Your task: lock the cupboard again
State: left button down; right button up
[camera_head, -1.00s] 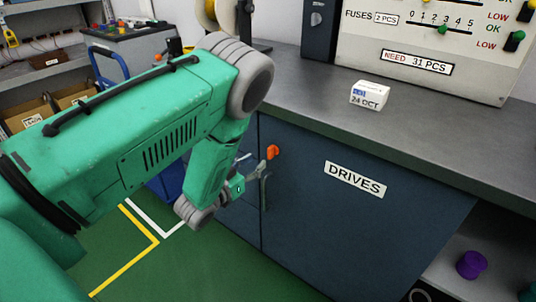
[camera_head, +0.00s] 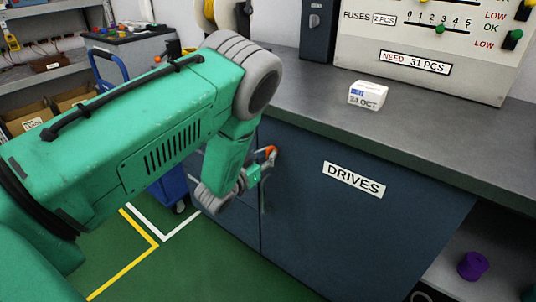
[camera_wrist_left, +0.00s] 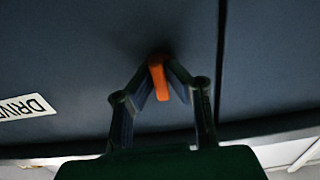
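The cupboard has a dark blue door (camera_head: 345,235) with a DRIVES label (camera_head: 354,180); the door looks flush with its front. An orange turn-knob (camera_head: 271,150) sits near the door's upper left edge, above a grey upright handle (camera_head: 264,190). My left gripper (camera_head: 266,162) is at the knob. In the left wrist view the fingers (camera_wrist_left: 159,75) close in on both sides of the orange knob (camera_wrist_left: 157,80), which is slightly tilted; they look shut on it. Whether the bolt is engaged is hidden. My right gripper is not in view.
The grey worktop (camera_head: 430,135) overhangs the door and carries a small white box (camera_head: 368,95) and a fuse panel (camera_head: 420,50). An open shelf with a purple spool (camera_head: 473,266) is at right. Green floor lies below my left arm.

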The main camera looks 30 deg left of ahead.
pick_arm(q)
jog(key=shift+w+r, duration=0.1)
jog(key=shift+r, duration=0.15)
jog(key=shift+a+r+n+p, duration=0.2)
jog(key=shift+n+p, duration=0.4)
jog(key=shift+n, duration=0.3)
jog(key=shift+n+p, duration=0.4)
jog(key=shift+n, duration=0.4)
jog(key=n, duration=0.9)
jog(key=n+b, duration=0.1)
jog(key=n, duration=0.4)
jog(key=shift+a+f+n, duration=0.2)
jog(key=shift+f+n, duration=0.05)
jog(key=shift+n, duration=0.05)
